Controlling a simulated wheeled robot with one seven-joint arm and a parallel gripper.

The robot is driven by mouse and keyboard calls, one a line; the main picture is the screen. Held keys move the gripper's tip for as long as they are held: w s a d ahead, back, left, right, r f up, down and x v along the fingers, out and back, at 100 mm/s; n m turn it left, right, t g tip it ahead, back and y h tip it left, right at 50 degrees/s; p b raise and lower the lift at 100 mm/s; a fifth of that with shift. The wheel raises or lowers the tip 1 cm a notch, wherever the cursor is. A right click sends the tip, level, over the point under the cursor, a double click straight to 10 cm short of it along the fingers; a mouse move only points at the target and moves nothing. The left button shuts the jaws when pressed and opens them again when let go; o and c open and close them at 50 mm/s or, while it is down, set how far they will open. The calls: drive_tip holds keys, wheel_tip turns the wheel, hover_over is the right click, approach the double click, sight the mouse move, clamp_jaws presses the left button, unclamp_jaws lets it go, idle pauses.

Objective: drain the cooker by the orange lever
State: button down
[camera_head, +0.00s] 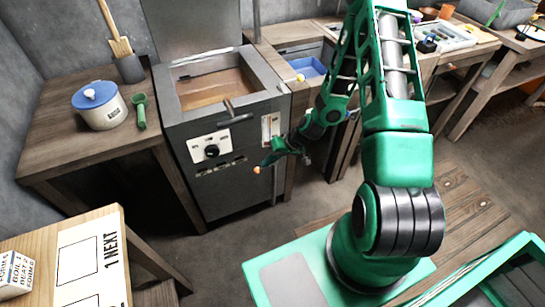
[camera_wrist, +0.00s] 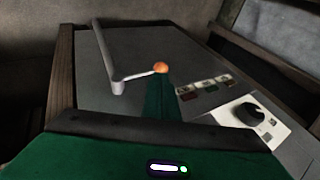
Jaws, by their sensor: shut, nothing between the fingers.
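The cooker (camera_head: 225,180) is a dark grey box with an open square basin on top, brownish inside. The orange lever end (camera_head: 257,170) is a small ball low on its front. In the wrist view the orange ball (camera_wrist: 161,68) sits at the end of a short thin rod joined to a grey pipe (camera_wrist: 106,55). My gripper (camera_head: 266,162) is green and shut with nothing in it. In the wrist view its closed fingertips (camera_wrist: 160,84) are right at the ball, which shows just beyond them. I cannot tell whether they touch.
A control panel with a black knob (camera_head: 211,151) is on the cooker front. A white pot with a blue lid (camera_head: 100,105) and a green scoop (camera_head: 141,111) stand on the left table. A wooden bench with a blue tray (camera_head: 308,68) adjoins the cooker's right.

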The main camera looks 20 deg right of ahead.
sight(259, 168)
drive_tip(key=shift+x, duration=1.6)
